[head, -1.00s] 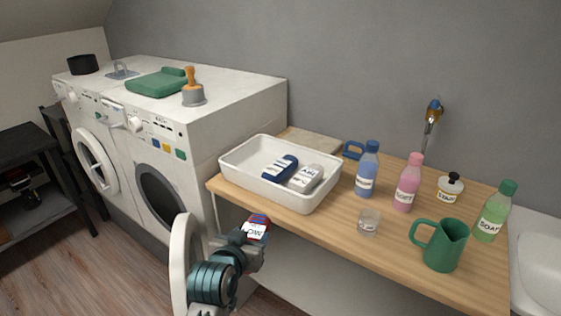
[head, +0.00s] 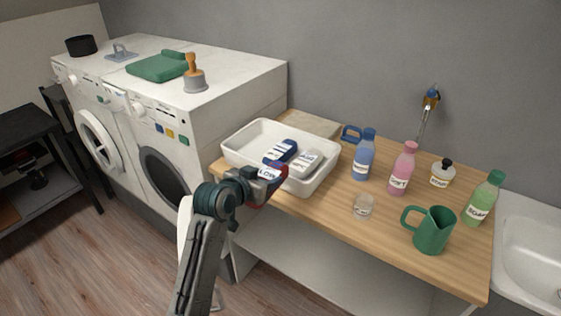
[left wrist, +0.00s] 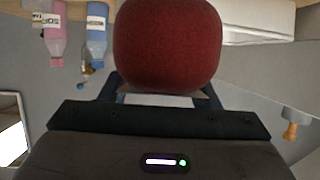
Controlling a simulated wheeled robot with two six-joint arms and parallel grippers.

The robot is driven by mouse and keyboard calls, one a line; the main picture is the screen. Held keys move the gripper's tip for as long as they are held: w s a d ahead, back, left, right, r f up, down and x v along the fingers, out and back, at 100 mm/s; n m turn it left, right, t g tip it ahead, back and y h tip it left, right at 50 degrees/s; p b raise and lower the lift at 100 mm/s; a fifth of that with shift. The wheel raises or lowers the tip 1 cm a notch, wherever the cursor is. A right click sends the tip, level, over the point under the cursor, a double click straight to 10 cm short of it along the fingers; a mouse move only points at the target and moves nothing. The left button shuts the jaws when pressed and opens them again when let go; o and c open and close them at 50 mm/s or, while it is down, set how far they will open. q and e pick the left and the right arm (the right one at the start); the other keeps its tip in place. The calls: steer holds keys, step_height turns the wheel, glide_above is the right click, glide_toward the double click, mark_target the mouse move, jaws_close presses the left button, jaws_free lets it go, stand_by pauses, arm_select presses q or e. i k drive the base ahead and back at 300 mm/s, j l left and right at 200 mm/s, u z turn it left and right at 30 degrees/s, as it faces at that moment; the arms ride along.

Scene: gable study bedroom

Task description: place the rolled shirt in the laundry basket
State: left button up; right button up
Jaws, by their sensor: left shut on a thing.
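My left gripper (head: 258,182) is shut on the rolled shirt (head: 275,187), which is dark red and blue with a white label. In the left wrist view the roll (left wrist: 167,45) fills the top middle as a dark red rounded shape between the fingers. In the head view the roll overlaps the near wall of the white laundry basket (head: 322,178); whether it touches the rim I cannot tell. The basket stands on the wooden table and holds a dark blue roll (head: 283,150) and a light grey roll (head: 305,160), both labelled. My right gripper is not in view.
Right of the basket on the wooden table (head: 330,222) stand a blue bottle (head: 364,158), a pink bottle (head: 402,172), a small glass (head: 363,206), a green jug (head: 433,231) and a green bottle (head: 482,202). White washing machines (head: 235,90) stand at left, one door open.

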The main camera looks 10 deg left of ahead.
mark_target(255, 150)
steer(key=i+j, duration=0.65)
steer(key=i, duration=0.25)
